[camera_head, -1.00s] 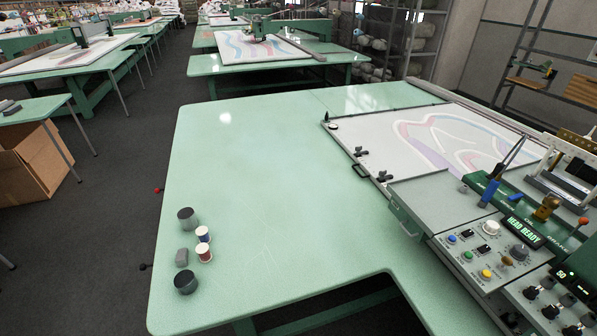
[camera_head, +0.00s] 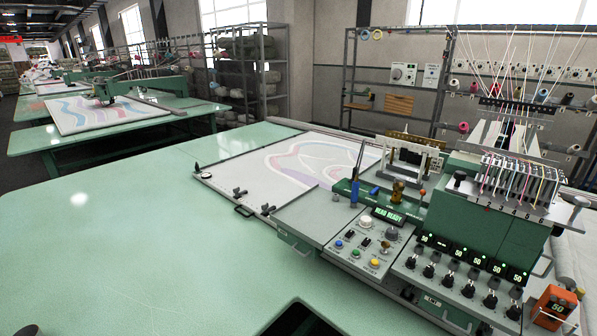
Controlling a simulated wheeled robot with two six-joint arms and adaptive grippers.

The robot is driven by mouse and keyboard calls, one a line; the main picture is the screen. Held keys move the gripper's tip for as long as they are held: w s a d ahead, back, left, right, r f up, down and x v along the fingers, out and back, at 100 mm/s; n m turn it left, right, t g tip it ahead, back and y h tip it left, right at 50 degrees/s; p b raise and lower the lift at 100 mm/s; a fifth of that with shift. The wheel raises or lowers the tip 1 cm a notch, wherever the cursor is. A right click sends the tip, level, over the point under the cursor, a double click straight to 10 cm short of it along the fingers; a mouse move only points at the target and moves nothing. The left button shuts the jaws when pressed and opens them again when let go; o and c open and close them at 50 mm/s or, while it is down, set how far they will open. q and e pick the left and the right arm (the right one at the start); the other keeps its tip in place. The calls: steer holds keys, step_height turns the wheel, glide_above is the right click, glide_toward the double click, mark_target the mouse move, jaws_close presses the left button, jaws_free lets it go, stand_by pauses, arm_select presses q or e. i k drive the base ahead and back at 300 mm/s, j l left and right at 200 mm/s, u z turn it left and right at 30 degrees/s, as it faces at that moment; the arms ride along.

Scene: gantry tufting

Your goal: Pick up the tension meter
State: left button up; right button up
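An orange handheld device with a small display reading 50, which looks like the tension meter (camera_head: 553,306), is at the lower right. It sits at the right end of the tufting machine's control panel (camera_head: 340,262), beside a row of black knobs. Its lower part is close to the picture's edge. Neither of my grippers is in view.
The tufting head (camera_head: 478,215) with several threaded needles rises behind the knobs, close to the orange device. A blue-handled tool (camera_head: 355,190) stands upright on the green tray. The green table (camera_head: 130,240) is clear at left. Shelves (camera_head: 245,75) stand behind.

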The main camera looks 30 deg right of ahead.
mark_target(561, 301)
steer(key=z, duration=2.75)
